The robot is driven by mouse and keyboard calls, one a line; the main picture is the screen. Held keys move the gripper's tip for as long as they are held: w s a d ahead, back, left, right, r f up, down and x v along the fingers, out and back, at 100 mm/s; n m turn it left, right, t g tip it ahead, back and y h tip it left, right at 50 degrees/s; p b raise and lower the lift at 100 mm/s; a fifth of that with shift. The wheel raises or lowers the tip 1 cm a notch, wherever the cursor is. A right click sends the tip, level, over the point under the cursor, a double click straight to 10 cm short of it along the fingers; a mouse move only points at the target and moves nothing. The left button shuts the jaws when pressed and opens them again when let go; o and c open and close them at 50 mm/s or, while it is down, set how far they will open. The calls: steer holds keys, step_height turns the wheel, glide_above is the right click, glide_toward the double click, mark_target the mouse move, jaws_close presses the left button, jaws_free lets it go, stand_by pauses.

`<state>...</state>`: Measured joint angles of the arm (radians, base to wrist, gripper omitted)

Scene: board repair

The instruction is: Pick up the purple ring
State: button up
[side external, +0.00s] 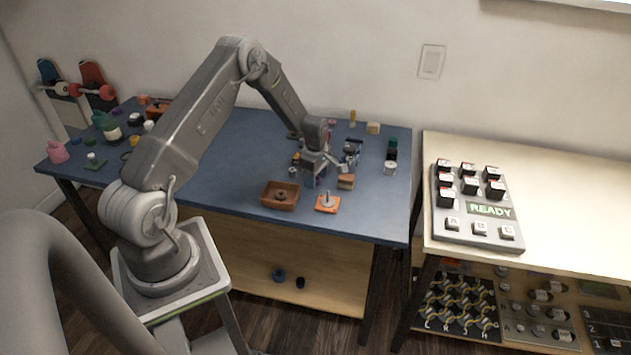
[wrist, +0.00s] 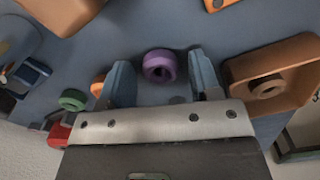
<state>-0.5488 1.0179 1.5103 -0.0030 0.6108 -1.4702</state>
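The purple ring (wrist: 160,66) lies on the blue table top in the wrist view, with its hole showing. My gripper (wrist: 162,80) is open, with one blue-grey finger on each side of the ring. The ring sits level with the fingertips, and gaps show between it and both fingers. I cannot tell how high the fingers are above the table. In the side external view my gripper (side external: 318,178) is low over the table, and I cannot make out the ring there.
In the wrist view a green ring (wrist: 73,99) and a red block (wrist: 58,136) lie left. A wooden block (side external: 346,182) is near.

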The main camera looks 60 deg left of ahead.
steer(key=c, duration=0.9)
steer(key=shift+o, duration=0.2)
steer(key=shift+r, duration=0.1)
